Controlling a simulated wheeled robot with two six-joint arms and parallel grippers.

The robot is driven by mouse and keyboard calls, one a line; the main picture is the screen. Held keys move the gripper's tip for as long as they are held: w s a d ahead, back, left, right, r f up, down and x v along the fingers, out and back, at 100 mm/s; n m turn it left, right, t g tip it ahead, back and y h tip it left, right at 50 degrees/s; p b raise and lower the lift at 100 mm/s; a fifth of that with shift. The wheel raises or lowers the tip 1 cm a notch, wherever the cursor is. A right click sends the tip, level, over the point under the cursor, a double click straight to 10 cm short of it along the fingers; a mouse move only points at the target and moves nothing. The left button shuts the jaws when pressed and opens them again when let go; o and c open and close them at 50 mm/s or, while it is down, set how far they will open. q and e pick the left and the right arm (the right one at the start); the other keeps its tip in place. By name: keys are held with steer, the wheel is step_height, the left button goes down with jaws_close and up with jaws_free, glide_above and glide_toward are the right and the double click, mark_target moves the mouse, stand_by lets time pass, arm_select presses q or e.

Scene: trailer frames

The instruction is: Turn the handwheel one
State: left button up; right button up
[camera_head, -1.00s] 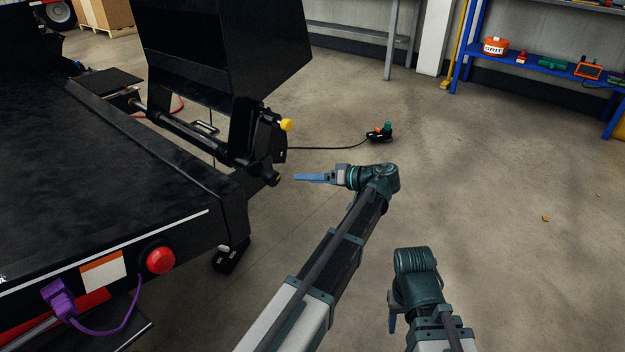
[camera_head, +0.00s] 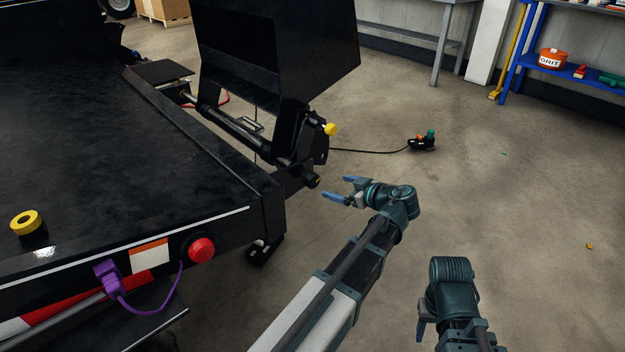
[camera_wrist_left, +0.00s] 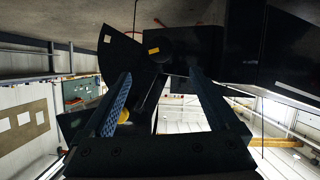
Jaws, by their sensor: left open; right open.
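I cannot pick out a handwheel for certain. A dark hinge mechanism (camera_head: 300,150) with a yellow knob (camera_head: 330,129) stands at the trailer's far right corner, below the raised black ramp (camera_head: 280,50). A short dark stub with a brownish end (camera_head: 314,182) sticks out low on it. My left gripper (camera_head: 338,187) is open and empty, just right of this stub and apart from it. In the left wrist view a dark rounded plate (camera_wrist_left: 125,50) and the yellow knob (camera_wrist_left: 124,115) show beyond the open fingers (camera_wrist_left: 158,78). My right gripper (camera_head: 421,328) hangs low at right, its fingers mostly hidden.
The black trailer deck (camera_head: 110,170) fills the left, with a yellow roll (camera_head: 25,222), a red round lamp (camera_head: 201,250) and a purple plug (camera_head: 108,272). A dark connector on a cable (camera_head: 422,143) lies on the floor.

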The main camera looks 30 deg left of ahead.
mark_target(315, 181)
arm_select(q)
steer(key=b+x, duration=0.4)
steer(key=x, duration=0.8)
steer(key=shift+a+f+b, duration=0.2)
steer(key=shift+f+b, duration=0.1)
steer(key=shift+b, duration=0.1)
steer(key=shift+w+a+f, duration=0.1)
steer(key=shift+w+a, duration=0.15)
steer(key=shift+a, duration=0.2)
steer(key=shift+c, duration=0.3)
steer(key=c, duration=1.3)
steer(key=shift+w+m+g, duration=0.1)
steer(key=shift+m+g, duration=0.3)
steer(key=shift+m+g+y, duration=0.3)
steer(key=shift+m+g, duration=0.2)
steer(key=shift+m, duration=0.4)
